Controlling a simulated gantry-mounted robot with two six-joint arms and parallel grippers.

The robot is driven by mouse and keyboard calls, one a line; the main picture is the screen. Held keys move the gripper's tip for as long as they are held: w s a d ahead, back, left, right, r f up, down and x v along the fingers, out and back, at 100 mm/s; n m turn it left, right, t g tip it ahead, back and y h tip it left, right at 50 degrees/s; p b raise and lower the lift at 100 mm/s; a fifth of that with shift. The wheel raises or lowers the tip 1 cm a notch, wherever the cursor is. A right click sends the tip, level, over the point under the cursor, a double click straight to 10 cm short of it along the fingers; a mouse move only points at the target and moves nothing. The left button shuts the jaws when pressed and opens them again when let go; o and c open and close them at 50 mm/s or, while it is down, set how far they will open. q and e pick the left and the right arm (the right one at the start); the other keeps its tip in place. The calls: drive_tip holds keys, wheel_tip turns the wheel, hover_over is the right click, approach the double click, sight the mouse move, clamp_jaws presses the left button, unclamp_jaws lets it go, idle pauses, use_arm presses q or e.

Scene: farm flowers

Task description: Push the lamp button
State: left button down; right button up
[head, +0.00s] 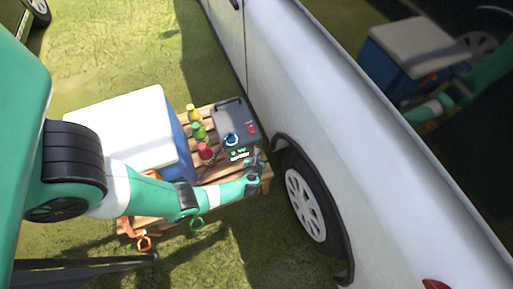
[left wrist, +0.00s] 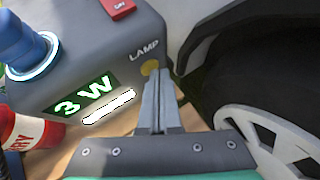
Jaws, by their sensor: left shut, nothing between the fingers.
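A grey control box (head: 232,118) stands on a wooden pallet table. In the left wrist view the box (left wrist: 70,40) has a round yellow button (left wrist: 150,67) by the word LAMP, at its corner. My left gripper (head: 259,157) is at the near right corner of the box. In the left wrist view its fingers (left wrist: 161,72) are together and empty. The tips are right beside the yellow button, overlapping its right edge in the picture; I cannot tell whether they touch it. My right gripper is not in view.
A white car (head: 330,110) is close on the right.

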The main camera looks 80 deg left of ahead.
use_arm(q)
drive_tip(key=shift+d, duration=0.55)
drive_tip(key=d+p, duration=0.1)
drive_tip(key=d, duration=0.1)
drive_tip(key=d+p, duration=0.1)
drive_tip(key=d, duration=0.3)
drive_tip(key=shift+w+p, duration=0.35)
drive_tip(key=shift+p, duration=0.05)
drive_tip(key=shift+r, duration=0.1)
idle(0.3)
